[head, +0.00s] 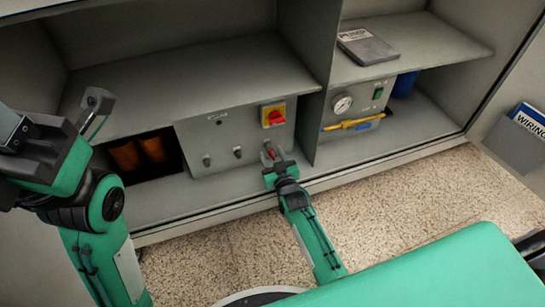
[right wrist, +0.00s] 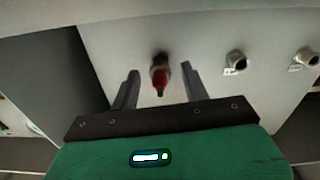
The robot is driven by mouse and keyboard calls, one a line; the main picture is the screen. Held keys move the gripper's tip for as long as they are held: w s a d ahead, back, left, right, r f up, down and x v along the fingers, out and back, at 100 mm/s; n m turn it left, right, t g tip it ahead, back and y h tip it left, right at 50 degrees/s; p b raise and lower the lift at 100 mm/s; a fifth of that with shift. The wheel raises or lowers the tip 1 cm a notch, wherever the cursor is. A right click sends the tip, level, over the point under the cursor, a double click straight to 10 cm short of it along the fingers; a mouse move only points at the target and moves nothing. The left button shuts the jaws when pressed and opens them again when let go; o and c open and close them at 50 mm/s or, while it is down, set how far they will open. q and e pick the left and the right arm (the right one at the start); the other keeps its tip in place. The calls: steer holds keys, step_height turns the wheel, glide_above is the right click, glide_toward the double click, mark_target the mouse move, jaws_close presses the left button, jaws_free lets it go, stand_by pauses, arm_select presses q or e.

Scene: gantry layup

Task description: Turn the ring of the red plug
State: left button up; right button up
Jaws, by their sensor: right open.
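The red plug (head: 269,151) sticks out of the grey panel (head: 225,172) in the lower cabinet, below the red and yellow switch. In the right wrist view the red plug (right wrist: 160,76) stands between my two fingers, with a visible space on each side. Its ring cannot be made out clearly. My right gripper (head: 276,164) is open at the plug, and its open fingers show in the right wrist view (right wrist: 160,88). My left gripper (head: 97,108) is raised at the far left, away from the panel; its jaw opening is unclear.
Two grey connectors (right wrist: 236,62) (right wrist: 307,57) sit beside the plug on the panel. The red and yellow switch (head: 273,115) is just above the plug. A cabinet divider (head: 318,110) stands close to the right, with a gauge unit (head: 345,108) beyond. Shelves overhang the panel.

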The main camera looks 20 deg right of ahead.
steer(key=shift+c, duration=0.5)
steer(key=c, duration=0.9)
